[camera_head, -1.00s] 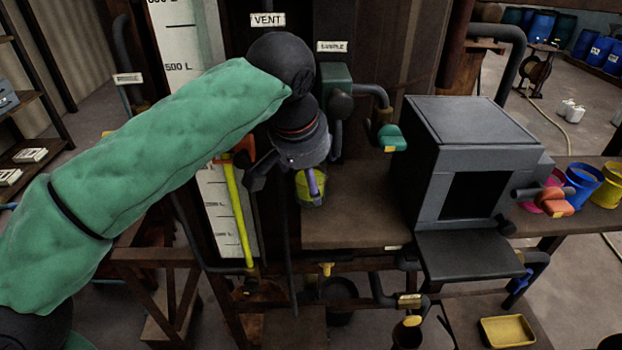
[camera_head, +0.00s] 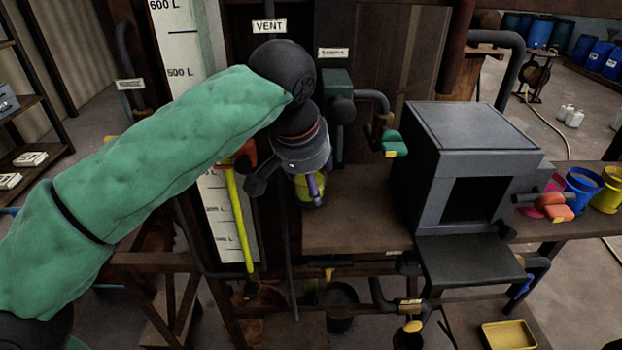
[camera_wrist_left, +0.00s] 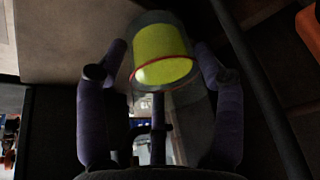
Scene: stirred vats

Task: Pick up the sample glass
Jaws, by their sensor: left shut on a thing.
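The sample glass (camera_head: 318,196) is a clear tumbler with yellow-green contents. In the head view it shows under my left gripper (camera_head: 314,186), at the left end of the brown bench, partly hidden by the gripper. In the left wrist view the glass (camera_wrist_left: 163,60) is tilted in the picture, with a red ring near the end of the yellow-green part. The purple-grey fingers of my left gripper (camera_wrist_left: 160,75) are on both sides of it, shut on it. I cannot tell whether its base touches the bench. My right gripper is not in view.
A grey box (camera_head: 470,150) with a dark opening stands on the bench (camera_head: 350,225) to the right. A pipe with a green-handled tap (camera_head: 392,143) is above the bench, near the glass.

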